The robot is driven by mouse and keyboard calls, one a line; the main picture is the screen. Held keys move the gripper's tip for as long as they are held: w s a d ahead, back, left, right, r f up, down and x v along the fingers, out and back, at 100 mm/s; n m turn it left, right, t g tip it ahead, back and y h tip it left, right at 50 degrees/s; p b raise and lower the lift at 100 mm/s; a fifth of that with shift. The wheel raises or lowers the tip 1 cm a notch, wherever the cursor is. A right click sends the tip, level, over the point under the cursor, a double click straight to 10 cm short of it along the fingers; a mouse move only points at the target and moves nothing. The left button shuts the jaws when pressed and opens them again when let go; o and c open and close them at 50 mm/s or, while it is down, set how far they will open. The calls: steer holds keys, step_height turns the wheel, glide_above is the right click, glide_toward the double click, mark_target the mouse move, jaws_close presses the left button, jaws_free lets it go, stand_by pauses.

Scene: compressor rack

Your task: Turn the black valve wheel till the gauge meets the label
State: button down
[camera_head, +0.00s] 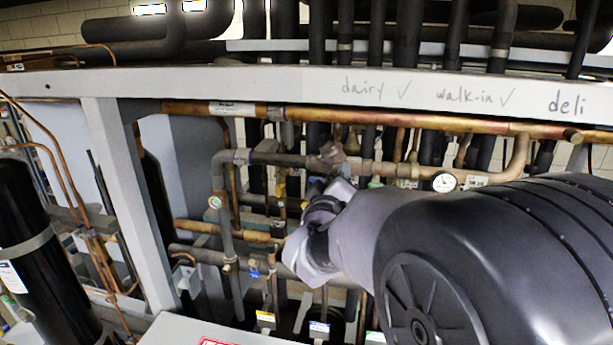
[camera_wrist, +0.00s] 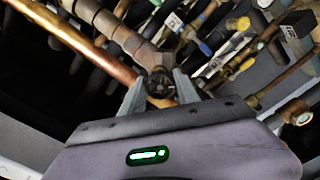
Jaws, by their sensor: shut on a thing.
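The black valve wheel (camera_wrist: 159,84) shows in the wrist view at the end of a brown-grey pipe fitting. My gripper (camera_wrist: 160,92) is shut on the wheel, one grey finger on each side of it. In the head view my arm covers the wheel. A round white gauge (camera_head: 445,182) with a dark needle sits on the pipe right of my arm. A small white label (camera_head: 475,181) is beside it on the right; its print and the exact needle reading are too small to read.
A grey beam (camera_head: 290,82) with handwritten words crosses above the pipes. A long copper pipe (camera_head: 350,116) runs below it. A grey post (camera_head: 125,190) and a black cylinder (camera_head: 30,250) stand at the left. Pipes crowd the space around my gripper.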

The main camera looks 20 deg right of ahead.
steer(key=shift+n, duration=0.3)
stand_by(0.4)
steer(key=c, duration=0.9)
jaws_free()
steer(key=b+v, duration=0.2)
steer(key=v, duration=1.5)
steer(key=shift+s+a+b, duration=0.2)
steer(key=shift+b, duration=0.2)
